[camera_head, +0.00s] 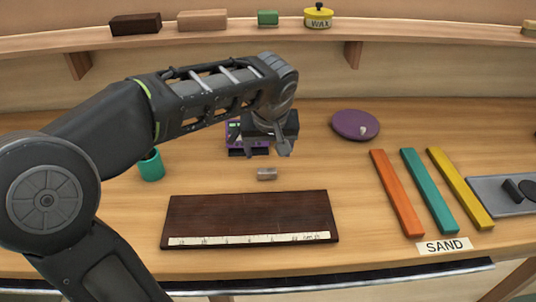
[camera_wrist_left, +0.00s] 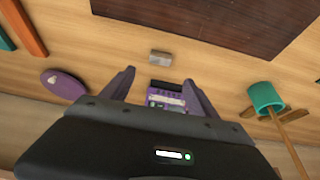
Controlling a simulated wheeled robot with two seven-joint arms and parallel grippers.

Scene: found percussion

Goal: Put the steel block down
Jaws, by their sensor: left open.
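The steel block (camera_head: 267,174) is a small grey block lying on the wooden bench, just behind the dark board. It also shows in the left wrist view (camera_wrist_left: 160,57), a little beyond my fingertips. My left gripper (camera_head: 267,150) is above and behind the block in the head view. Its two fingers are spread apart in the left wrist view (camera_wrist_left: 159,77), with nothing held between them. The block appears clear of both fingers. My right gripper does not show in either view.
A dark board (camera_head: 250,211) with a ruler strip lies in front. A purple device (camera_head: 233,133) is partly hidden behind my gripper. A teal cup (camera_head: 151,166) stands left; a purple disc (camera_head: 356,124) and orange bar (camera_head: 396,192) lie right. Bench around the block is bare.

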